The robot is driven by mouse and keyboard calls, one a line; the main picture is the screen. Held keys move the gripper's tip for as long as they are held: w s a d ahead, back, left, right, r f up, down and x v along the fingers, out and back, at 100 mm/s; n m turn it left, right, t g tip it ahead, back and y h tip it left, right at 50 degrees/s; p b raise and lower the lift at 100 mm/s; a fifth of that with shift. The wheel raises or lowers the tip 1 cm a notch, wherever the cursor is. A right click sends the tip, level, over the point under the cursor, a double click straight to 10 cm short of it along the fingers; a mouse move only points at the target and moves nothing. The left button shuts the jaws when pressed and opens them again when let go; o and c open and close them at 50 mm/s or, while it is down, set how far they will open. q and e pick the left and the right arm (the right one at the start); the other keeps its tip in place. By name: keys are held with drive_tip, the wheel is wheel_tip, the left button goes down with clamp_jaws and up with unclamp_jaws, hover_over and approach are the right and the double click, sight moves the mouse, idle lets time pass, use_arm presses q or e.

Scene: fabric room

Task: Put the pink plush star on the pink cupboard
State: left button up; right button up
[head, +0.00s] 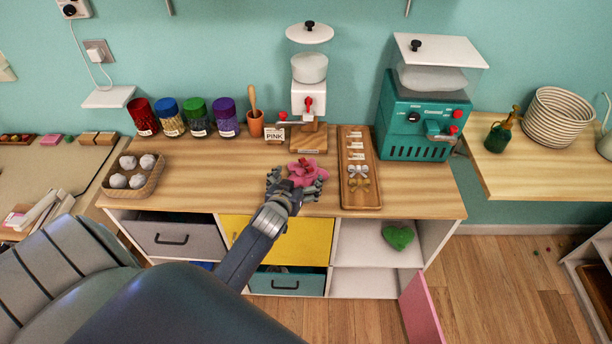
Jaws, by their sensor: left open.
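The pink plush star (311,170) lies on the wooden top of the long cabinet, in front of the white dispenser. My left gripper (296,180) is open at the star's near side, its fingers spread to the left and right of it. The fingers hide part of the star, and I cannot tell whether they touch it. A pink door (421,311) hangs open at the cabinet's right front, beside open white shelves (365,242). A green plush heart (398,237) sits on the upper shelf. My right gripper is not in view.
A wooden tray (374,204) with small bows lies right of the star. A card reading PINK (275,135) stands behind it. A teal machine (417,112) and several lidded jars (198,118) line the back. A basket (148,187) is at left.

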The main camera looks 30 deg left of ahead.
sight(301, 173)
use_arm(q)
drive_tip(key=shift+x, duration=2.25)
drive_tip(key=shift+a, duration=0.1)
drive_tip(key=shift+s, duration=0.1)
drive_tip(key=c, duration=0.8)
